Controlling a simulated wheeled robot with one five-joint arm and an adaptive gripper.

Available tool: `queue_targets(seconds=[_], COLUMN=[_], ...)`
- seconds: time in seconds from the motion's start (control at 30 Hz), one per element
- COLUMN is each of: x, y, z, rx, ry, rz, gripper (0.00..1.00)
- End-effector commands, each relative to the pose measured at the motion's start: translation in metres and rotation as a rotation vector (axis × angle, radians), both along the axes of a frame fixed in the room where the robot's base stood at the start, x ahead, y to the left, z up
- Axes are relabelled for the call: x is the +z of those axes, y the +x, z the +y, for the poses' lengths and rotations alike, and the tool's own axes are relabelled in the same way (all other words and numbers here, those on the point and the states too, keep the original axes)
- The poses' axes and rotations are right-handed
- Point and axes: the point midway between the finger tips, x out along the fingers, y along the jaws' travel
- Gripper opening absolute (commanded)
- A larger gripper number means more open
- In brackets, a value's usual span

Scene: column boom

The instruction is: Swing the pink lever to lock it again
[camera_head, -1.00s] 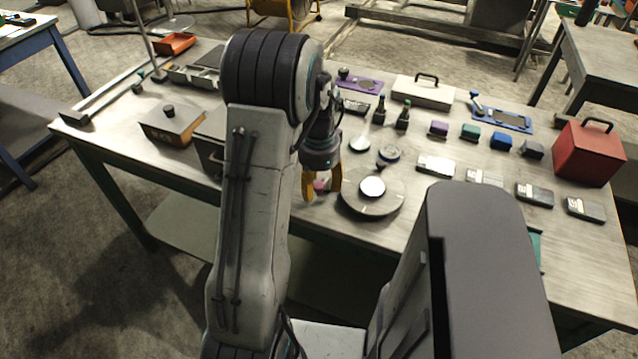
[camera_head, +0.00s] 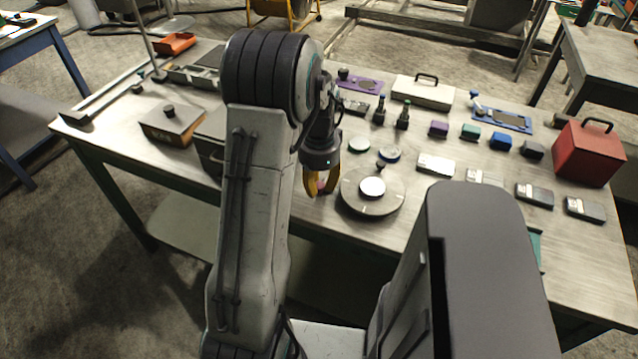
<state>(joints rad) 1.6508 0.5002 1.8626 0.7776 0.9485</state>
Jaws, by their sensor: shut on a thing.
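The pink lever (camera_head: 321,186) shows only as a small pink patch between my fingertips, near the front edge of the table. My gripper (camera_head: 321,190) points down with its yellow fingers shut on the pink lever. The fingers and my arm hide most of the lever and whatever it is mounted on, so I cannot tell its angle.
A round grey disc with a white hub (camera_head: 372,203) stands close to the right of my gripper. Behind are small bottles (camera_head: 402,116), a white case (camera_head: 422,94) and a red toolbox (camera_head: 588,155).

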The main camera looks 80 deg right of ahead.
Motion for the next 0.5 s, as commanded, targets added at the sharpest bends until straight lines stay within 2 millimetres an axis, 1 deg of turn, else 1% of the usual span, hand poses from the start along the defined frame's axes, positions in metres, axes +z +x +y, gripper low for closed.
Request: queue_targets(seconds=[0.27,0.5], x=[-0.002,-0.003], y=[-0.003,-0.011], z=[0.001,0.002], rx=[0.059,0.229], ry=[0.002,0.003], rz=[0.000,0.000], gripper=[0.00,0.00])
